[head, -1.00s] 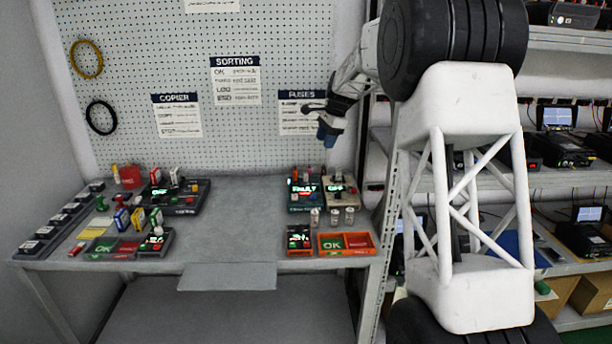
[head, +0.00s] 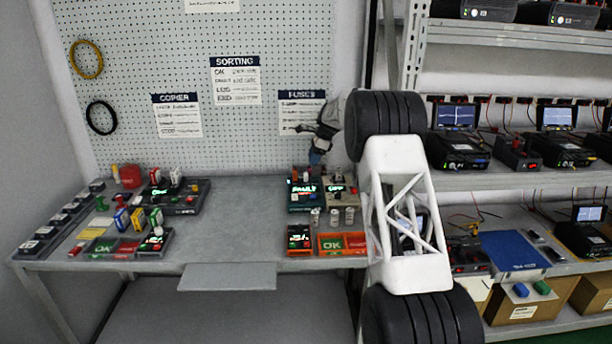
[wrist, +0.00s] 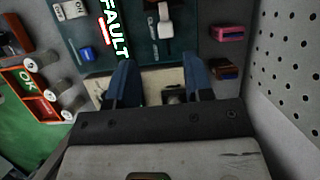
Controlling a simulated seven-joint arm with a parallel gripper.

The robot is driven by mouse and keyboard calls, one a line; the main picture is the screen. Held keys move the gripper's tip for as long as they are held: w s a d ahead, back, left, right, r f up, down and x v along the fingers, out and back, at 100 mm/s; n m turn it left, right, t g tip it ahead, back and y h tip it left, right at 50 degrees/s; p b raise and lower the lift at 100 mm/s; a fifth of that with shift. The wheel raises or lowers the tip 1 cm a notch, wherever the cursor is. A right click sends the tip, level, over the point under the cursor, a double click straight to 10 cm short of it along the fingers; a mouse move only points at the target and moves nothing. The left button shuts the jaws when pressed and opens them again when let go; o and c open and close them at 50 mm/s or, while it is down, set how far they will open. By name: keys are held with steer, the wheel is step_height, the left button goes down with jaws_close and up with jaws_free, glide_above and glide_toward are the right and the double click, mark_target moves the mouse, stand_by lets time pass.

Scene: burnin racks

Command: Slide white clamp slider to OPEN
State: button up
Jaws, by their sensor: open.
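A white slider handle (wrist: 166,22) sits on a dark teal unit (wrist: 145,50) with a green "FAULT" display in the wrist view; I take it as the clamp slider. I cannot read an OPEN mark beside it. In the head view the teal unit (head: 304,203) stands at the right of the bench, and the slider is too small to make out. My gripper (wrist: 161,72) is open, its two blue fingers apart with nothing held between them. It is over a beige unit beside the teal one. In the head view my gripper (head: 315,157) hangs above these units.
The beige unit (head: 345,201) adjoins the teal one. Several glass fuses (head: 333,218) stand in front. An orange tray (head: 342,253) marked OK lies nearer the bench edge. The perforated board (wrist: 290,60) rises close behind. The middle of the bench (head: 245,220) is clear.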

mark_target(307, 173)
steer(key=shift+w+a+f, duration=0.1)
steer(key=shift+w+f, duration=0.25)
steer(key=shift+f, duration=0.1)
steer(key=shift+f, duration=0.15)
steer(key=shift+x, duration=3.75)
steer(key=shift+a, duration=0.1)
steer(key=shift+c, duration=0.3)
jaws_close()
